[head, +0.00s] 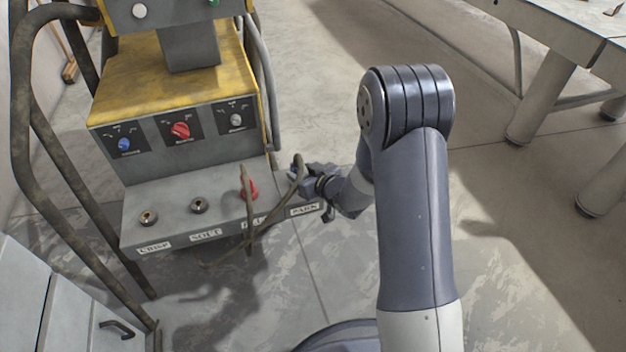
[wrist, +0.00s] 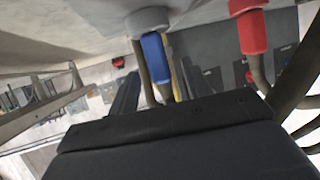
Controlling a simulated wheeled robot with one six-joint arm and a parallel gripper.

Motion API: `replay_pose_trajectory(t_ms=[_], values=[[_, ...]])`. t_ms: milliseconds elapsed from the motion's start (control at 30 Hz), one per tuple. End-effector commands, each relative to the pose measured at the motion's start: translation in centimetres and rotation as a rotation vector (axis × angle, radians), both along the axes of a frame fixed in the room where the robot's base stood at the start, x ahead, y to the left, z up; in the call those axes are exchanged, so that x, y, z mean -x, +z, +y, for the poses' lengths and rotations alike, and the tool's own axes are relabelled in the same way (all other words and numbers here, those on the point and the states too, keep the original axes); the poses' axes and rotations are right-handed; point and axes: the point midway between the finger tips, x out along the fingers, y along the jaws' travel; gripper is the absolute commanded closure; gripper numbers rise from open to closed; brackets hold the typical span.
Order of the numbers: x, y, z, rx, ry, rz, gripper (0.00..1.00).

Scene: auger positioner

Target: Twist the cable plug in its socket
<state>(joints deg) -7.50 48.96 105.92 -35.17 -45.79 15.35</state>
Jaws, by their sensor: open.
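My gripper (head: 308,180) is at the right end of the machine's socket ledge, by the PARK label. In the wrist view its fingers (wrist: 160,85) stand apart, with a blue cable plug (wrist: 155,60) between or just beyond their tips. I cannot tell whether they touch it. The blue plug sits at a grey round socket collar (wrist: 147,20), its cable running down between the fingers. In the head view my gripper mostly hides this plug. A red plug (head: 249,189) sits in the neighbouring socket, also seen in the wrist view (wrist: 248,28).
Two empty sockets (head: 199,205) lie left on the ledge (head: 172,223). Dark cables (head: 262,236) loop in front of it. Knobs (head: 180,131) sit on the panel above. A bench (head: 560,55) stands at right; a grey cabinet (head: 75,310) is lower left. Open floor lies between.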

Motion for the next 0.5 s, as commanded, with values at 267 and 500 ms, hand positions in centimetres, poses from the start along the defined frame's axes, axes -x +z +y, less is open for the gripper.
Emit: replay_pose_trajectory(t_ms=[267, 500], values=[[-2.3, -1.2, 1.6, -0.001, 0.001, -0.001, 0.54], [-2.6, -1.3, 1.8, 0.000, 0.000, 0.000, 0.54]])
